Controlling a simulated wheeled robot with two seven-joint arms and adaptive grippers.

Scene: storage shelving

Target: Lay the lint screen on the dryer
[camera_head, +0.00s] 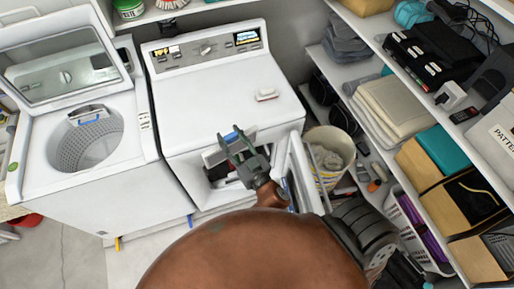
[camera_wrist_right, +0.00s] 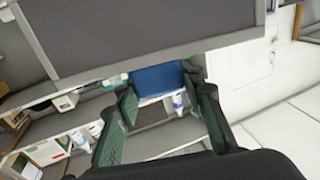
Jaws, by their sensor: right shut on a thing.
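The dryer (camera_head: 215,95) is the white machine in the middle of the head view, with a flat, mostly bare top. My right gripper (camera_head: 240,150) is in front of the dryer's front edge. In the right wrist view my right gripper (camera_wrist_right: 165,105) is shut on the blue handle (camera_wrist_right: 157,78) of the lint screen (camera_wrist_right: 150,35). The screen is a dark grey mesh panel in a lighter grey frame, spread across the top of that view. In the head view the gripper hides most of the screen. My left gripper is not in view.
A small white item (camera_head: 266,95) lies on the dryer top near its right side. The dryer door (camera_head: 301,170) stands open. A washer (camera_head: 85,140) with its lid up is at left. A bin (camera_head: 330,150) and loaded shelves (camera_head: 400,130) crowd the right.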

